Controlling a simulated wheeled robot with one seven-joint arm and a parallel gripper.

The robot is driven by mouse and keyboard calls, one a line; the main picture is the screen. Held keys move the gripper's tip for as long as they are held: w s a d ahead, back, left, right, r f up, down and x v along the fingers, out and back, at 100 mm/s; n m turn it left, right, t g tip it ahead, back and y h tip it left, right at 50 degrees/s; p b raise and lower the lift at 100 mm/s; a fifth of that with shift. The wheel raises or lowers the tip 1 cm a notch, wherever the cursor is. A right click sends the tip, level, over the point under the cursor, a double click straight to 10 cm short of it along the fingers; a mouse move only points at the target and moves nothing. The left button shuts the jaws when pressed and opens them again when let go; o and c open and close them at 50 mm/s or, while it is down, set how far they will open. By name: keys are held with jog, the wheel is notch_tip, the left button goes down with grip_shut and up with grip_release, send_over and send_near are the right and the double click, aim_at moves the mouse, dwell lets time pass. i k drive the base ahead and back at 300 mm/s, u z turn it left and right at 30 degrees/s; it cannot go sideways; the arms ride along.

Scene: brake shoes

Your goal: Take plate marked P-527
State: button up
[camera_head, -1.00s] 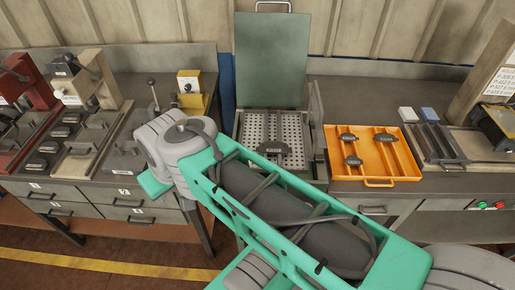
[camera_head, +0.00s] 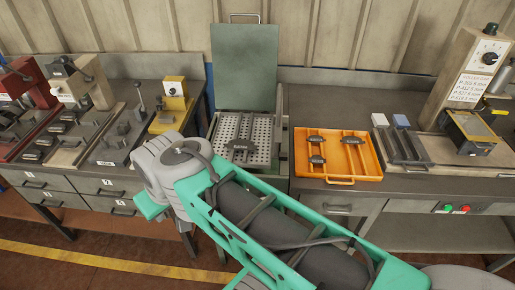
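Several dark plates with small white labels are in view, but the labels are too small to read, so I cannot tell which is P-527. Three lie in the orange tray (camera_head: 366,166): one at back left (camera_head: 317,139), one at back right (camera_head: 354,140), one at front left (camera_head: 317,161). Another dark labelled plate (camera_head: 241,145) lies on the perforated basket of the open green-lidded box (camera_head: 245,62). More dark plates lie at the far left bench, partly cut off. My gripper is not in view; only my teal arm crosses the foreground.
A press with a yellow part (camera_head: 173,88) stands on the left bench (camera_head: 110,192). Bare bench top lies in front of the orange tray. My arm hides part of the middle.

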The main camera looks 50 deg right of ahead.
aim_at(240, 144)
jog(key=z, duration=1.25)
jog(key=i, duration=0.5)
jog(key=u, duration=0.45)
jog(key=k, duration=0.6)
jog(key=u, duration=1.25)
jog(key=i, duration=0.8)
jog(key=u, duration=0.35)
